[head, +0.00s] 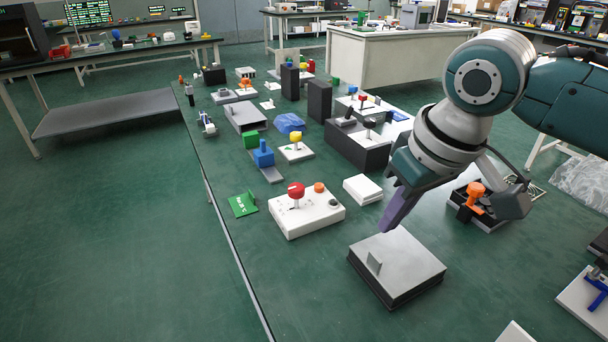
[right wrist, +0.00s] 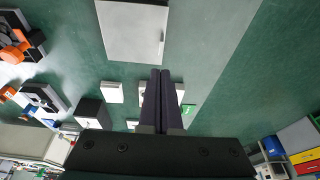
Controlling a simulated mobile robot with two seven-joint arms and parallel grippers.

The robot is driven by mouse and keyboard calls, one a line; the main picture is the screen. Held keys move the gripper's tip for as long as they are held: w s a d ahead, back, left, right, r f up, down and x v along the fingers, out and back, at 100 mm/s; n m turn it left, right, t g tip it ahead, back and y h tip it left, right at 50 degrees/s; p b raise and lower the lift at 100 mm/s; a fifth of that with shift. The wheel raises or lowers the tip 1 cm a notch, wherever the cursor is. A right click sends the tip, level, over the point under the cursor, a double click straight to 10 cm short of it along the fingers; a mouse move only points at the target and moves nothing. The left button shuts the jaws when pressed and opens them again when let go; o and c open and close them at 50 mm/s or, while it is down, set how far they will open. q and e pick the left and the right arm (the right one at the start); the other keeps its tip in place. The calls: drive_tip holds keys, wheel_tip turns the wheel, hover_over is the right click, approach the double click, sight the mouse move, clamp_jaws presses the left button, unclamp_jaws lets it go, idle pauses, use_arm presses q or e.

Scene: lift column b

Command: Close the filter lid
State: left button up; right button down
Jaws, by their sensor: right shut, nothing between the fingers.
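The filter box stands on the green bench in the lower right of the head view, with a flat light-grey lid (head: 408,262) over a dark base (head: 398,298). A small upright grey tab (head: 374,263) stands near the lid's left edge. The lid looks flat on the base; I cannot tell whether a small gap is left. The lid also shows at the top of the right wrist view (right wrist: 130,35). My right gripper (head: 388,229) is shut and empty, its purple fingers pointing down near the lid's far edge. The fingers show in the right wrist view (right wrist: 165,74), apart from the lid. My left gripper is not in view.
A white box with a red knob (head: 305,212) and a small white block (head: 362,189) stand beyond the lid. A dark tray with an orange part (head: 478,212) is to the right.

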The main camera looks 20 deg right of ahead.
sight(374, 257)
drive_tip(key=x, duration=0.3)
drive_tip(key=b+x, duration=0.1)
drive_tip(key=shift+s+f, duration=0.25)
drive_tip(key=shift+f, duration=0.25)
drive_tip(key=shift+a+f, duration=0.1)
drive_tip(key=shift+f, duration=0.6)
drive_tip(key=shift+f, duration=0.3)
drive_tip(key=shift+r, duration=0.1)
